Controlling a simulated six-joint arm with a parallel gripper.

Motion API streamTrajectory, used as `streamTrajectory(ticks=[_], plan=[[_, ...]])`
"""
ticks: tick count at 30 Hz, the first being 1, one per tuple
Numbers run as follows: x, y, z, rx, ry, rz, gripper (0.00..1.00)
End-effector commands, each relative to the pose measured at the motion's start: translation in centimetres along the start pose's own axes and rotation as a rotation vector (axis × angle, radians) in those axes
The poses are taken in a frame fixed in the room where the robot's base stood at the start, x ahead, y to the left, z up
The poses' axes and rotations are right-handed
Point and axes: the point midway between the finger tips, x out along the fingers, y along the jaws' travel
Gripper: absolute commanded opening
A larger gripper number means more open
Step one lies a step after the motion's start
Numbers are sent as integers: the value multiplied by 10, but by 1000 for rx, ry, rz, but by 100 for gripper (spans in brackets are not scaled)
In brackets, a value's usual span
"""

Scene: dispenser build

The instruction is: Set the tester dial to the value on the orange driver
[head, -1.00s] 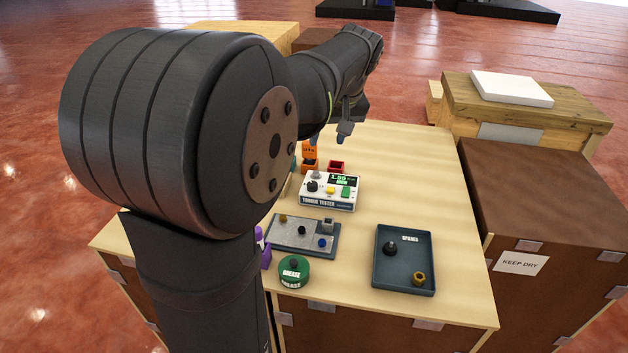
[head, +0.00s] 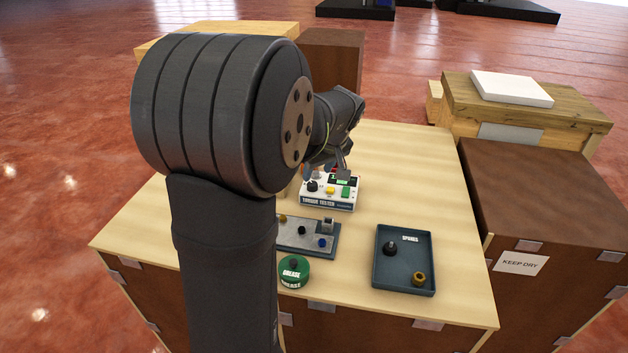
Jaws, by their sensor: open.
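The torque tester (head: 328,199) is a white box on the wooden table, with a black dial knob (head: 312,186) at its left, a yellow button, a green button and a display. My gripper (head: 331,170) is open and empty, above the tester's back edge, and covers part of the display. I cannot tell whether a finger touches the tester. The orange driver is hidden behind my arm, so its value cannot be read.
A grey plate (head: 307,246) with several small knobs lies in front of the tester. A green grease tin (head: 293,273) stands at the front edge. A dark spares tray (head: 379,273) holds two small parts at right. The table's right back is clear.

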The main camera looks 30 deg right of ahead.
Motion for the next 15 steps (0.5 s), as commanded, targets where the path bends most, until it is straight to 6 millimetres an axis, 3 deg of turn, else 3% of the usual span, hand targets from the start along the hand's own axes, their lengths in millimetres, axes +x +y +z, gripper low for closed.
streamTrajectory(ticks=[6,15], plan=[[38,0,0,0,-2,-2,47],[55,0,0,0,0,0,47]])
